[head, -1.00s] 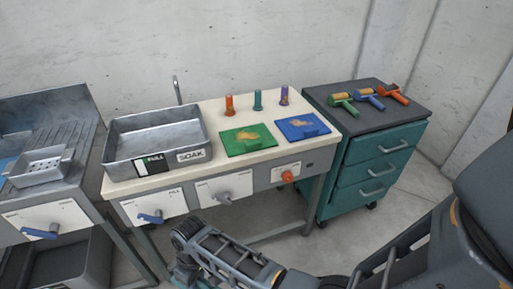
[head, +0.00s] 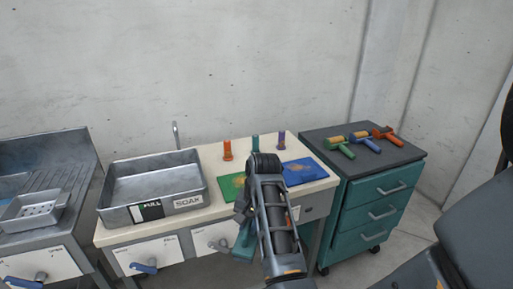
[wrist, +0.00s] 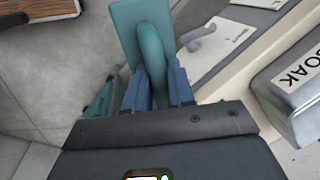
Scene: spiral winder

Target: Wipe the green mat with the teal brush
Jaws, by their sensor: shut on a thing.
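The green mat (head: 214,190) lies on the cream tabletop with a brown smear on it; my arm hides its right part in the head view. My gripper (wrist: 157,75) is shut on the arched handle of the teal brush (wrist: 128,25), which has a flat rectangular block. In the head view the brush (head: 243,246) hangs below the wrist, in front of the table's front panel and apart from the mat. The fingertips are mostly hidden there.
A blue mat (head: 306,172) lies right of the green one. Upright orange (head: 227,150), teal (head: 255,143) and purple (head: 281,140) cylinders stand behind the mats. A metal basin (head: 154,190) is at left. A teal cabinet (head: 365,212) holding mallets stands at right.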

